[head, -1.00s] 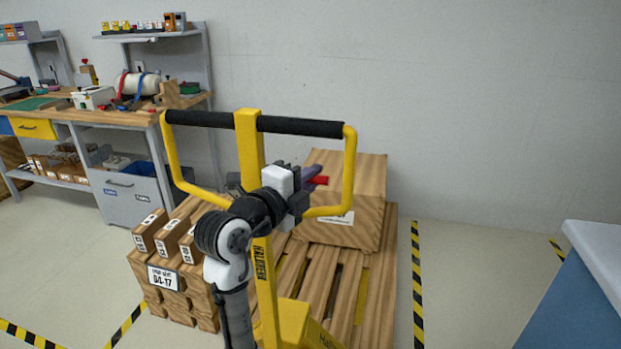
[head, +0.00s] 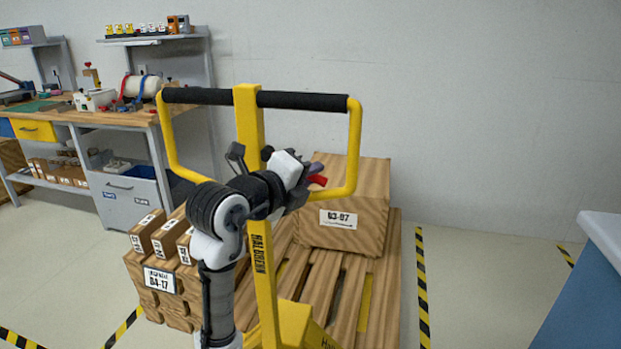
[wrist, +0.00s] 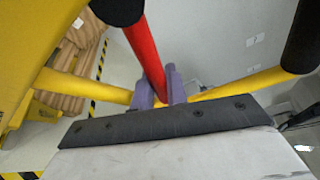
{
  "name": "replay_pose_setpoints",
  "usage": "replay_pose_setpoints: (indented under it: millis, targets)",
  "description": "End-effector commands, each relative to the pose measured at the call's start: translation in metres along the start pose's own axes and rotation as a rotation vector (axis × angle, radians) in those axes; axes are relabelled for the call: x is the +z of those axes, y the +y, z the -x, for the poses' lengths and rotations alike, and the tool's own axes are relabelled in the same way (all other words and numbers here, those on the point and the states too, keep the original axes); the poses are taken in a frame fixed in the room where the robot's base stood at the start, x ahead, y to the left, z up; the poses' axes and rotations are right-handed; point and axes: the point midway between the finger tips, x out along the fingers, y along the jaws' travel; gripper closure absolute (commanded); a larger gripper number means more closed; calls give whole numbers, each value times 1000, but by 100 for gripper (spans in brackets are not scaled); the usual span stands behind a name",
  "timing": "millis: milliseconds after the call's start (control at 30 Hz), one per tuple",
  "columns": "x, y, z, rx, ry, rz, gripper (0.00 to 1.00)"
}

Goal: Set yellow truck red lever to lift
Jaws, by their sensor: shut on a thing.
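The yellow truck's upright mast (head: 250,130) carries a looped handle with a black grip bar (head: 300,101). The red lever (head: 318,180) shows as a short red end beside the mast, inside the right half of the loop. My gripper (head: 312,168) reaches past the mast to it, its purple fingers partly hidden by its body. In the wrist view, the red lever (wrist: 142,50) runs down from the top between the two purple fingers (wrist: 159,92), which are shut on it. The lever's pivot is not clear.
Smaller stacked boxes (head: 165,250) stand to the left. A workbench (head: 100,115) is at the back left, and a blue-sided counter (head: 590,290) at the right. Handle tubes surround my gripper closely.

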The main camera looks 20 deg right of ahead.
Motion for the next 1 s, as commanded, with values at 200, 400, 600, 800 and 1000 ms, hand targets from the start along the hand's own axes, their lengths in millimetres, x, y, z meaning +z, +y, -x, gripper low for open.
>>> replay_pose_setpoints:
  millis: [200, 400, 600, 800, 1000]
  targets:
    - [0, 1, 0, 4, 1, -2, 80]
    - [0, 1, 0, 3, 1, 0, 64]
    - [0, 1, 0, 2, 1, 0, 64]
    - [1, 2, 19, 0, -3, -1, 64]
    - [1, 2, 64, 1, -6, -3, 64]
